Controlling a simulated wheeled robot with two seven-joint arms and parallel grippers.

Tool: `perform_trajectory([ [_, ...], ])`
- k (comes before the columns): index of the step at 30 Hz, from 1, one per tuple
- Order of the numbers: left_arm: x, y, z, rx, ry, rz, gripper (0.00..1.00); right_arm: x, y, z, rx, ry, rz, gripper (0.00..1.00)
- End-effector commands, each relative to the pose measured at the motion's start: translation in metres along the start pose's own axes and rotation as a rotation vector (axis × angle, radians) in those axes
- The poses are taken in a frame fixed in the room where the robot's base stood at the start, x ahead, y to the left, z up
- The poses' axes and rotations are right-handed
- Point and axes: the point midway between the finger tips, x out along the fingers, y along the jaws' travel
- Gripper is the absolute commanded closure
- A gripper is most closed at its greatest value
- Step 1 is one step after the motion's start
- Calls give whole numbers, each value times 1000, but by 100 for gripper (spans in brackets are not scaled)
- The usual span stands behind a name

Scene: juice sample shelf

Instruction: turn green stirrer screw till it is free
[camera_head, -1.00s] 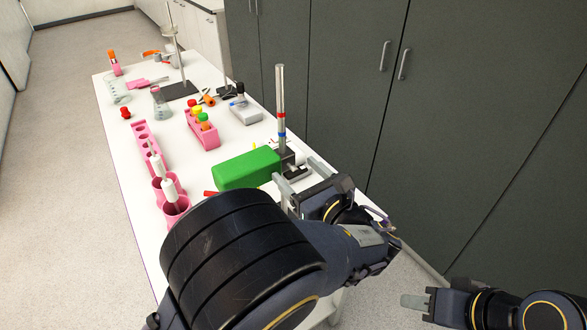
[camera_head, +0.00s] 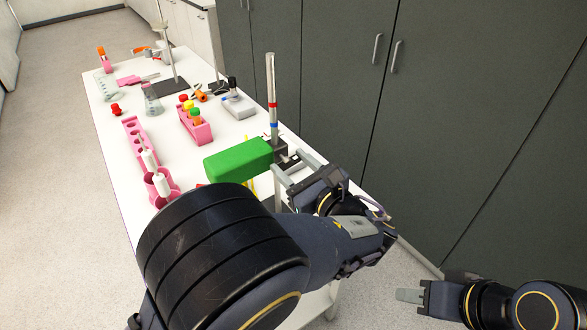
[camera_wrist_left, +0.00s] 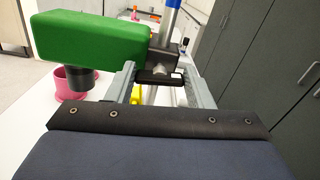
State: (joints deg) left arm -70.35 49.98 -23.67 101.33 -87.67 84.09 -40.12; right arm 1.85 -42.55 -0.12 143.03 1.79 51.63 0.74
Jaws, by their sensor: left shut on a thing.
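The green stirrer (camera_head: 238,160) is a rounded green block held beside an upright metal rod (camera_head: 271,85) with red and blue bands. It also shows in the left wrist view (camera_wrist_left: 85,38), with a black cylinder under it. A black clamp block (camera_wrist_left: 163,58) joins it to the rod. The stirrer screw, with a flat black handle (camera_wrist_left: 158,76), sticks out of the block towards my wrist. My left gripper (camera_head: 292,166) has its grey fingers on both sides of the handle and is shut on it. My right gripper (camera_head: 409,295) is away from the table at lower right; its finger gap is hidden.
On the white table (camera_head: 118,183) stand a pink rack with capped tubes (camera_head: 195,128), a long pink rack (camera_head: 136,140), a flask (camera_head: 151,101) and a small grey device (camera_head: 238,106). Dark cabinets (camera_head: 460,120) stand behind the table to the right.

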Motion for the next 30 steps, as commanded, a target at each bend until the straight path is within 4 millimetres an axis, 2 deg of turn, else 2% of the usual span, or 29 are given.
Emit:
perform_trajectory([
  [30,0,5,-8,-945,0,0,76,105,48,53,0,0,0,64],
])
